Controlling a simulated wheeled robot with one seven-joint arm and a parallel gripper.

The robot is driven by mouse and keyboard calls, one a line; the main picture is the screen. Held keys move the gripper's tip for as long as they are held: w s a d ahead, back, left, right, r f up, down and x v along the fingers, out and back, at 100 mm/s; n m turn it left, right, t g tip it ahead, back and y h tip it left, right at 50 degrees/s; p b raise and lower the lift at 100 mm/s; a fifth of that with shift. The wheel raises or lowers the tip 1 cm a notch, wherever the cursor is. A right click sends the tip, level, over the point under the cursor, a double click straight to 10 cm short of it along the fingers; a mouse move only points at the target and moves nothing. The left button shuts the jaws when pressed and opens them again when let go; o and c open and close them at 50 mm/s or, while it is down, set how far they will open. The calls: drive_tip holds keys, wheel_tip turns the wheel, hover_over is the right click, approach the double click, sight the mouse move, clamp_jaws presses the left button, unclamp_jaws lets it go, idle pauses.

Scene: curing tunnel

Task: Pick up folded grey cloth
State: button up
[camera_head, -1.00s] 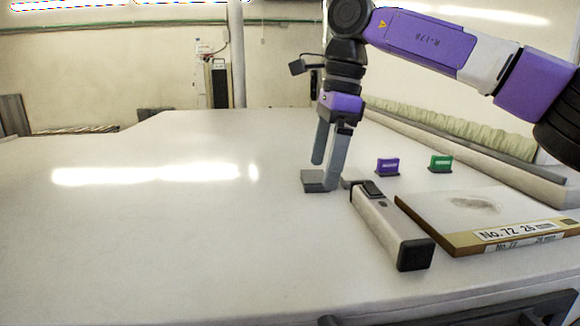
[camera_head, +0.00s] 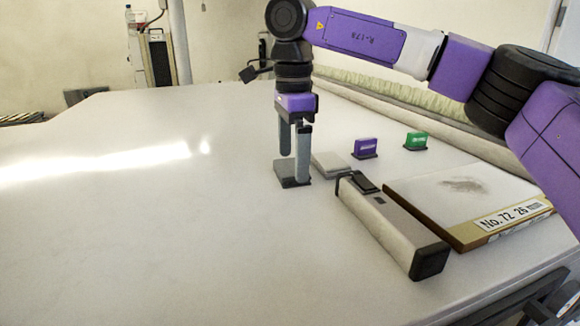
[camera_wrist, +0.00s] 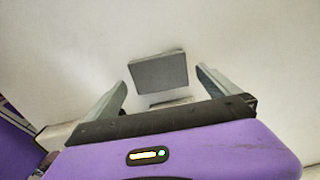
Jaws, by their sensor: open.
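The folded grey cloth (camera_head: 290,180) looks like a flat, dark grey square lying on the white table. My gripper (camera_head: 294,167) points down over it with its two fingers apart, and nothing is held. In the wrist view the grey cloth (camera_wrist: 158,74) shows whole, ahead of and between the fingertips of my gripper (camera_wrist: 160,82). In the head view one finger covers part of the cloth. I cannot tell whether the fingertips touch it or the table.
A pale grey flat piece (camera_head: 328,163) lies just right of the cloth. A long grey-and-black device (camera_head: 390,225), a labelled board (camera_head: 455,205), a purple block (camera_head: 365,147) and a green block (camera_head: 415,140) stand further right. The table's left (camera_head: 130,220) is clear.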

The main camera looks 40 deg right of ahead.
sight(293, 166)
drive_tip(key=shift+f, duration=0.9)
drive_tip(key=c, duration=1.3)
drive_tip(key=shift+r, duration=0.1)
wheel_tip(293, 166, up, 7)
drive_tip(key=p, duration=0.5)
wheel_tip(293, 166, up, 13)
drive_tip(key=shift+f+b, duration=0.1)
drive_tip(key=shift+b, duration=0.35)
